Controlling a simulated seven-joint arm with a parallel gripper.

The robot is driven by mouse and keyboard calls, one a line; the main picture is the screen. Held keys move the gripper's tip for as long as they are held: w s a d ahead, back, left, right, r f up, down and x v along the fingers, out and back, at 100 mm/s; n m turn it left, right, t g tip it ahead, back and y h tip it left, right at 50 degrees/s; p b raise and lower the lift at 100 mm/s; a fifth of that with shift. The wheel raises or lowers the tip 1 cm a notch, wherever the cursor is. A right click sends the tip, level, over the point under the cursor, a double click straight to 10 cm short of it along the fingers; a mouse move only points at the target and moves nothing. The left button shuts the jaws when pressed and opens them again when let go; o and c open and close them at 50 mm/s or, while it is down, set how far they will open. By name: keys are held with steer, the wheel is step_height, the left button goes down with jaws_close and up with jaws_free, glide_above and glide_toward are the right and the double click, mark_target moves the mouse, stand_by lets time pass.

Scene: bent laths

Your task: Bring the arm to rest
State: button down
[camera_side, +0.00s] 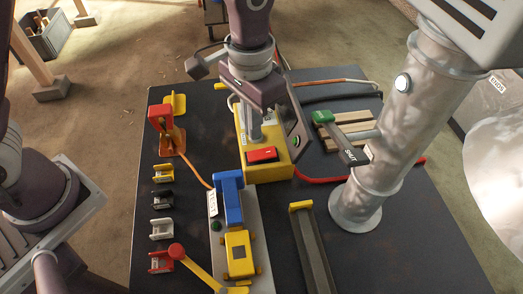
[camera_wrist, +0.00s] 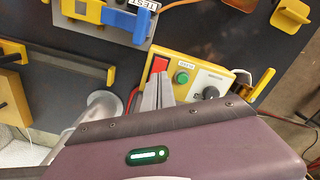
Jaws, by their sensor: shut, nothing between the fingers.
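My gripper (camera_side: 256,136) is shut and empty, its fingers pointing down over the yellow control box (camera_side: 270,172). In the wrist view the two fingers (camera_wrist: 158,88) lie together in front of the control box (camera_wrist: 200,72), beside its red button (camera_wrist: 160,65). The red button also shows in the side view (camera_side: 262,155), just below the fingertips. I cannot tell whether the fingertips touch the box. A green button (camera_wrist: 181,77) and a black dial (camera_wrist: 210,92) sit on the box's face.
A thick metal pipe (camera_side: 375,165) rises at the right, with a green-ended lever (camera_side: 323,117) beside it. A blue and yellow fixture (camera_side: 229,200) stands in front of the box. Small clamps (camera_side: 160,200) line the table's left side. Wooden slats (camera_side: 350,124) lie behind the lever.

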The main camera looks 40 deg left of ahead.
steer(key=shift+r, duration=0.35)
steer(key=s+a+r+n+t, duration=0.1)
steer(key=s+a+r+t, duration=0.1)
steer(key=s+a+r, duration=0.4)
steer(key=s+a+r+n+t, duration=0.1)
steer(key=s+a+r+t, duration=0.15)
steer(key=a+r, duration=0.5)
steer(key=s+a+n+t, duration=0.1)
steer(key=s+a, duration=0.2)
steer(key=s, duration=0.6)
steer(key=shift+s+a+r, duration=0.15)
steer(key=shift+a+r, duration=0.05)
